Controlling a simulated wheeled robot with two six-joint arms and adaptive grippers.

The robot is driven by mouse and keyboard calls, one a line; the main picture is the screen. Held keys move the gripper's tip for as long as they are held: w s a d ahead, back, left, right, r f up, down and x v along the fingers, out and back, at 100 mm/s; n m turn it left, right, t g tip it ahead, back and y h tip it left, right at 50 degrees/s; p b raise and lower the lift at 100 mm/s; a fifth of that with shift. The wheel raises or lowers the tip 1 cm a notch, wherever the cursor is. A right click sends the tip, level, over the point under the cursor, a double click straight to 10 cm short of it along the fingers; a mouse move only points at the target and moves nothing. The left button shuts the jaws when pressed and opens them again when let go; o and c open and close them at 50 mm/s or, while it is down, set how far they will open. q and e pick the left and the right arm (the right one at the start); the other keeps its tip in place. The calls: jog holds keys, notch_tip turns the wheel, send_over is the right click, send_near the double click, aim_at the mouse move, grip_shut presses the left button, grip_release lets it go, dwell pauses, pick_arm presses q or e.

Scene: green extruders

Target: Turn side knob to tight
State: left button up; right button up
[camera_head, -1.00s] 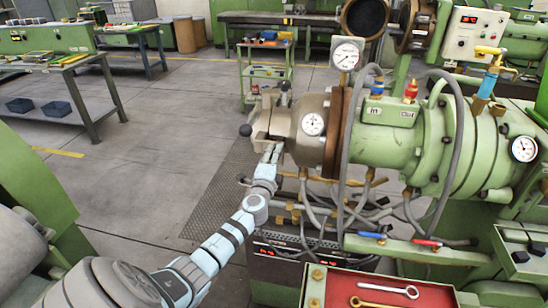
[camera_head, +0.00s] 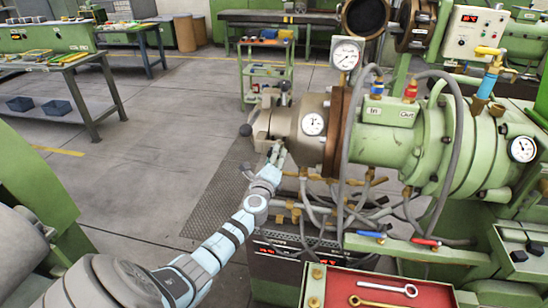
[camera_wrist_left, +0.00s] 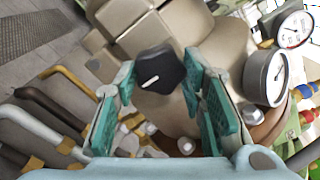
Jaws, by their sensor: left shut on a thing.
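The side knob (camera_wrist_left: 160,70) is black with a white pointer line and sits on the side of the tan metal extruder head (camera_head: 289,120). In the left wrist view it lies between the teal-padded fingers of my left gripper (camera_wrist_left: 160,78), which is shut on it. The white line slants from lower left to upper right. In the head view my left gripper (camera_head: 277,153) reaches up against the underside of the head, and the knob cannot be made out there. No tight marking can be read. My right gripper is not in view.
A dial gauge (camera_head: 313,124) sits on the head close to the right of my gripper, with another (camera_head: 346,55) above. Hoses and brass fittings (camera_head: 330,208) crowd below right. A red tray (camera_head: 385,290) holds wrenches.

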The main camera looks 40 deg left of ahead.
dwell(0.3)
pick_arm(q)
jog(key=o, duration=1.2)
jog(key=v, duration=1.2)
